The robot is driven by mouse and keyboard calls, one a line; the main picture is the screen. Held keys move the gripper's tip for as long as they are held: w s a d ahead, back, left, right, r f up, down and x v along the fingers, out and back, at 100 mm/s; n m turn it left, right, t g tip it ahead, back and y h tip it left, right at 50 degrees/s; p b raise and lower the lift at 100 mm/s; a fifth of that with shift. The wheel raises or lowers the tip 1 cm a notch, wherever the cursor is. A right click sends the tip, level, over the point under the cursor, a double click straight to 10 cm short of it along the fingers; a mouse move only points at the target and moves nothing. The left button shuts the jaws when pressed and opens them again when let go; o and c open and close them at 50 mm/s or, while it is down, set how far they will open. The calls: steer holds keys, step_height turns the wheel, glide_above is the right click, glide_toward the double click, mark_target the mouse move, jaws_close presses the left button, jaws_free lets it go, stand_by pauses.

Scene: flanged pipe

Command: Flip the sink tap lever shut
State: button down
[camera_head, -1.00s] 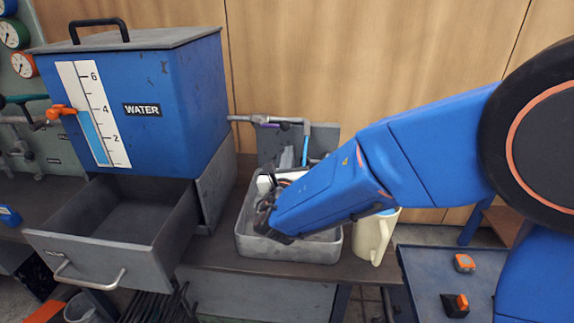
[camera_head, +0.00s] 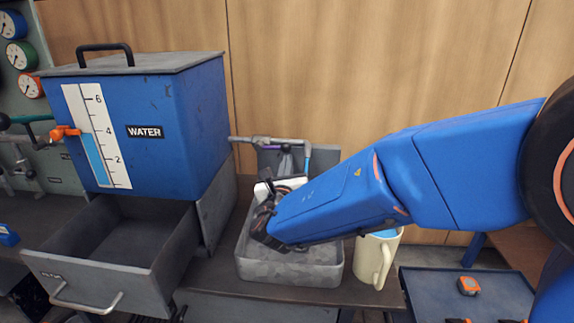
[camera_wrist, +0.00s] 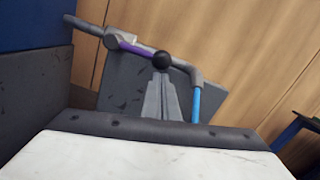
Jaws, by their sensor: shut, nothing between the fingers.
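The tap is a grey pipe (camera_head: 244,139) coming from the blue water tank, with a spout bent downward. Its purple lever (camera_wrist: 135,48) lies along the pipe and ends in a black ball knob (camera_wrist: 162,61). A blue water stream (camera_wrist: 196,104) runs from the spout; it also shows in the head view (camera_head: 308,155). My gripper (camera_wrist: 161,80) is shut and empty, its grey fingertips just below the knob in the wrist view. I cannot tell whether they touch it. In the head view my gripper (camera_head: 286,158) is over the sink basin (camera_head: 290,272), partly hidden by my arm.
The blue tank (camera_head: 180,110) stands left of the tap, with an open drawer (camera_head: 110,262) below it. A cream mug (camera_head: 385,262) holding blue liquid stands right of the basin. A tray (camera_head: 505,290) with orange-and-black items is at lower right. A wooden wall is behind.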

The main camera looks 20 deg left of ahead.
mark_target(288, 148)
steer(key=shift+d+r+n, duration=0.2)
steer(key=shift+r+n, duration=1)
steer(key=shift+n, duration=0.2)
step_height(288, 148, up, 2)
steer(key=n, duration=0.2)
steer(key=shift+r+n, duration=0.15)
steer(key=shift+n, duration=0.25)
steer(key=s+a+r+n, duration=0.1)
steer(key=a+r+n, duration=0.5)
steer(key=r+n, duration=0.1)
steer(key=shift+s+a+n+g+y, duration=0.2)
steer(key=shift+n+g+y, duration=0.1)
steer(key=shift+n, duration=0.3)
steer(key=shift+a+r, duration=0.1)
steer(key=shift+r, duration=0.05)
